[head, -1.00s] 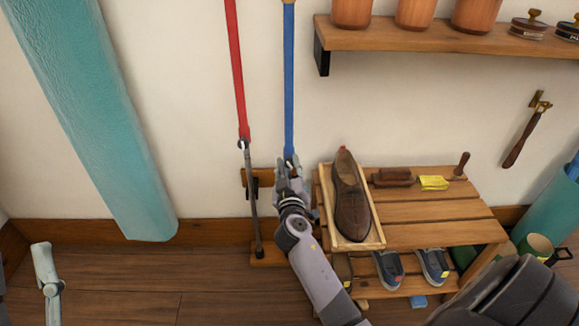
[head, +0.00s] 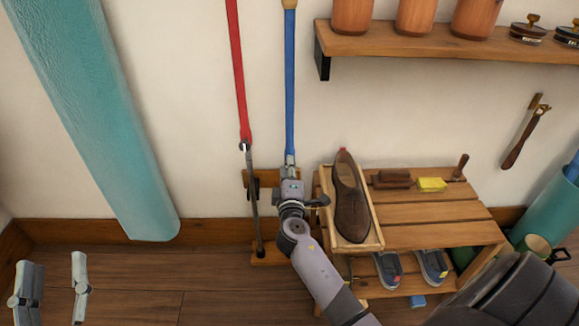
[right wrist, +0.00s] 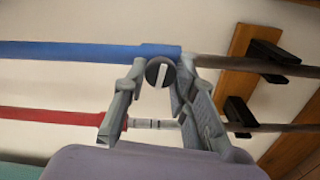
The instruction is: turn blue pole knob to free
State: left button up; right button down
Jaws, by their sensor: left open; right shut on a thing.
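The blue pole (head: 290,95) stands upright against the wall, and its blue part ends just above my right gripper (head: 291,178). In the right wrist view the pole (right wrist: 90,51) runs across the picture. Its round dark knob (right wrist: 160,73) has a pale stripe, which lies nearly across the pole's length. The fingers of my right gripper (right wrist: 158,88) are shut on the knob, one on each side. In the head view the knob is hidden behind the gripper. My left gripper (head: 54,288) is open and empty at the lower left, away from the poles.
A red pole (head: 238,75) stands just left of the blue one; both are in a wooden rack (head: 262,254) with black clips (right wrist: 268,53). A slatted bench (head: 430,210) with a brown shoe (head: 350,205) stands close to the right. A teal roll (head: 105,130) leans at left.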

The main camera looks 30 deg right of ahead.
pick_arm(q)
jog(key=shift+w+a+f+g, duration=0.15)
jog(key=shift+f+g, duration=0.25)
jog(key=shift+f, duration=0.2)
jog(key=shift+w+d+f+g, duration=0.15)
jog(key=shift+f+g, duration=0.25)
jog(key=shift+f, duration=0.2)
pick_arm(e)
jog(key=shift+n, duration=0.9)
pick_arm(q)
jog(key=shift+a, duration=0.1)
pick_arm(e)
jog(key=c, duration=1.3)
grip_release()
jog(key=v, duration=1.2)
jog(key=shift+s, duration=0.1)
